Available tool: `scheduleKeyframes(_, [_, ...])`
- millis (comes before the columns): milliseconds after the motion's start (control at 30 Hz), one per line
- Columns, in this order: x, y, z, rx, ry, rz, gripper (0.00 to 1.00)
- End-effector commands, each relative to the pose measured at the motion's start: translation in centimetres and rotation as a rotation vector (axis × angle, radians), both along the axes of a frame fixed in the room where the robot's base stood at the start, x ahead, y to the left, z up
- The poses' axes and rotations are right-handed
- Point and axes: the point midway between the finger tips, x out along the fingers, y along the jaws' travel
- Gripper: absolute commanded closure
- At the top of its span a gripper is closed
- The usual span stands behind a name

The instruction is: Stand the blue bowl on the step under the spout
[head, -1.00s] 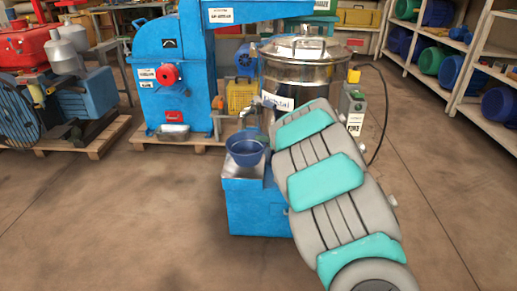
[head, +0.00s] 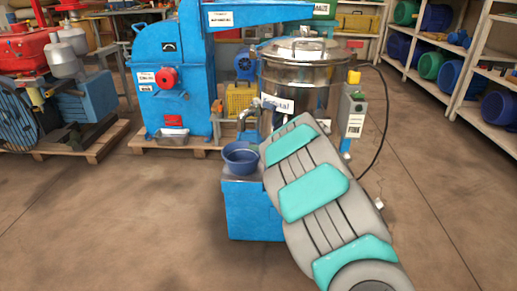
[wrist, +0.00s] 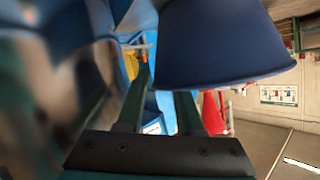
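The right fingertip is hidden behind the bowl. In the head view my arm hides the gripper.
A steel drum (head: 302,75) stands behind the step. A blue hammer mill (head: 170,80) stands on a pallet to the left. A control post (head: 352,115) with a black cable is on the right. The floor in front is clear.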

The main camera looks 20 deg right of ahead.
Motion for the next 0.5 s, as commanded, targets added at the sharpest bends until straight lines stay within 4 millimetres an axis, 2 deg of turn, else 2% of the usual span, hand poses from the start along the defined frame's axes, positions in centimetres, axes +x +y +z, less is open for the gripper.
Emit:
scheduleKeyframes(333, [-0.2,-0.1,0.1,0.0,0.0,-0.001,0.58])
scheduleKeyframes(500, [-1.7,-0.7,1.0,-0.001,-0.001,-0.001,0.58])
